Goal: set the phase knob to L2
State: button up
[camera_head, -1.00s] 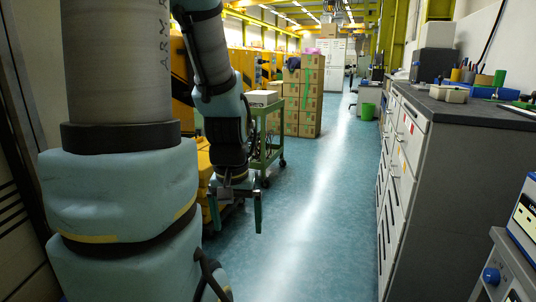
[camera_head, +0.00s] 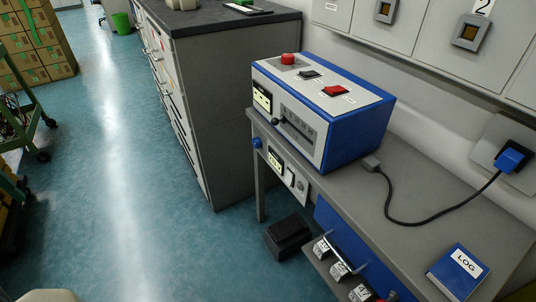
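A blue and white control box (camera_head: 320,105) stands on a grey bench. Its front has a lit display (camera_head: 262,97) and a dark slot with a black ball-ended lever (camera_head: 275,122) at its left end. A round blue knob (camera_head: 257,143) sits below the box at the bench's left front corner. A panel under the bench top has a meter (camera_head: 276,161) and a round dial (camera_head: 300,184). No L2 mark is readable, and I cannot tell which control is the phase knob. My gripper is out of view.
The box top carries a red button (camera_head: 288,59) and a red rocker switch (camera_head: 335,91). A black cable (camera_head: 392,215) runs to a blue wall plug (camera_head: 512,158). A LOG book (camera_head: 457,271) lies on the bench (camera_head: 405,186).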

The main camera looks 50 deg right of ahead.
aim_at(257, 142)
jog(key=z, duration=1.65)
jog(key=k+z, duration=0.55)
jog(key=i+u, duration=0.1)
jog(key=u, duration=1.05)
jog(key=i+j+u, duration=0.25)
jog(key=i, duration=0.25)
jog(key=i+u, duration=0.25)
jog(key=i, duration=0.25)
